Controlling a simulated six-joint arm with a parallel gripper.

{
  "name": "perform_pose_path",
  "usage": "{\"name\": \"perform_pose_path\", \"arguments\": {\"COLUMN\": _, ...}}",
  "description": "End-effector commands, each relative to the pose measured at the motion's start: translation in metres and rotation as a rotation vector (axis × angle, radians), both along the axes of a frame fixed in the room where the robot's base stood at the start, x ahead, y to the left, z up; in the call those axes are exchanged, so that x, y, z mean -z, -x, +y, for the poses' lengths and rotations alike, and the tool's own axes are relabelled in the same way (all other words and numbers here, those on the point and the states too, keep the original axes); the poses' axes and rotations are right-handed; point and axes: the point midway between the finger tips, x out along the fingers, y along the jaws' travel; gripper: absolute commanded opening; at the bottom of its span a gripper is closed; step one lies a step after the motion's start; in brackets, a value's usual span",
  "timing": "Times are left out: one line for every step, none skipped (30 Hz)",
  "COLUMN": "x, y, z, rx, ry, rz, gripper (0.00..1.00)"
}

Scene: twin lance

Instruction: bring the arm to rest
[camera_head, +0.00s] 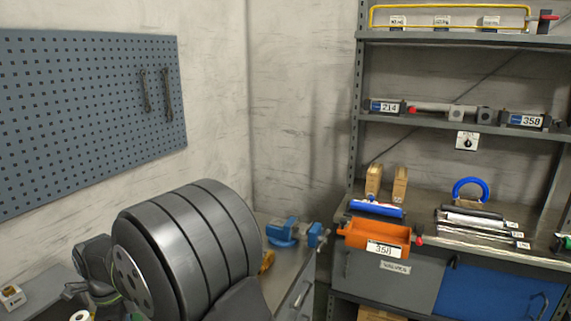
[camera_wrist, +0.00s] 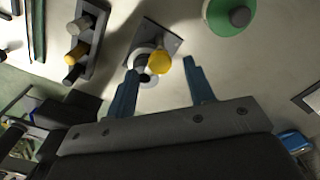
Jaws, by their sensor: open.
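My gripper (camera_wrist: 161,90) shows in the wrist view with its two blue fingers spread apart. The gap between the fingers is open to the surface behind them. A grey square plate (camera_wrist: 164,38) with a white ring and a yellow round knob (camera_wrist: 159,62) appears just beyond the fingertips. I cannot tell how far it is from them. In the head view a large dark grey banded part of my arm fills the lower left, and my gripper's fingers are not visible there.
In the head view, a blue vise (camera_head: 288,232) stands on the bench, an orange bin (camera_head: 375,234) on the shelf unit at right. A blue pegboard (camera_head: 80,110) hangs at left.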

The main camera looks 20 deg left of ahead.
Motion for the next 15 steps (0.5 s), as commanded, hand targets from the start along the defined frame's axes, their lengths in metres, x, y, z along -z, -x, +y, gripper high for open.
{"name": "perform_pose_path", "arguments": {"x": 0.011, "y": 0.000, "z": 0.000, "rx": 0.000, "ry": 0.004, "rz": 0.001, "gripper": 0.49}}
{"name": "perform_pose_path", "arguments": {"x": 0.017, "y": 0.000, "z": -0.001, "rx": 0.000, "ry": 0.004, "rz": 0.001, "gripper": 0.49}}
{"name": "perform_pose_path", "arguments": {"x": 0.022, "y": 0.000, "z": 0.000, "rx": -0.010, "ry": 0.001, "rz": 0.000, "gripper": 0.49}}
{"name": "perform_pose_path", "arguments": {"x": 0.019, "y": 0.000, "z": 0.000, "rx": -0.038, "ry": -0.001, "rz": -0.001, "gripper": 0.49}}
{"name": "perform_pose_path", "arguments": {"x": 0.019, "y": 0.000, "z": 0.000, "rx": -0.063, "ry": -0.001, "rz": 0.000, "gripper": 0.49}}
{"name": "perform_pose_path", "arguments": {"x": 0.018, "y": 0.000, "z": 0.000, "rx": -0.096, "ry": -0.001, "rz": -0.001, "gripper": 0.49}}
{"name": "perform_pose_path", "arguments": {"x": 0.018, "y": 0.000, "z": 0.000, "rx": -0.121, "ry": -0.001, "rz": -0.001, "gripper": 0.49}}
{"name": "perform_pose_path", "arguments": {"x": 0.018, "y": 0.000, "z": 0.000, "rx": -0.146, "ry": -0.001, "rz": -0.001, "gripper": 0.49}}
{"name": "perform_pose_path", "arguments": {"x": 0.018, "y": 0.000, "z": 0.000, "rx": -0.178, "ry": 0.000, "rz": 0.000, "gripper": 0.49}}
{"name": "perform_pose_path", "arguments": {"x": 0.018, "y": 0.000, "z": 0.000, "rx": -0.202, "ry": 0.000, "rz": 0.000, "gripper": 0.49}}
{"name": "perform_pose_path", "arguments": {"x": 0.018, "y": 0.000, "z": 0.000, "rx": -0.226, "ry": 0.000, "rz": 0.000, "gripper": 0.49}}
{"name": "perform_pose_path", "arguments": {"x": 0.018, "y": 0.000, "z": 0.000, "rx": -0.258, "ry": 0.000, "rz": 0.000, "gripper": 0.49}}
{"name": "perform_pose_path", "arguments": {"x": 0.018, "y": 0.000, "z": 0.000, "rx": -0.282, "ry": 0.000, "rz": 0.000, "gripper": 0.49}}
{"name": "perform_pose_path", "arguments": {"x": 0.018, "y": 0.000, "z": 0.000, "rx": -0.307, "ry": 0.000, "rz": 0.000, "gripper": 0.49}}
{"name": "perform_pose_path", "arguments": {"x": 0.018, "y": 0.000, "z": 0.000, "rx": -0.339, "ry": 0.000, "rz": 0.000, "gripper": 0.49}}
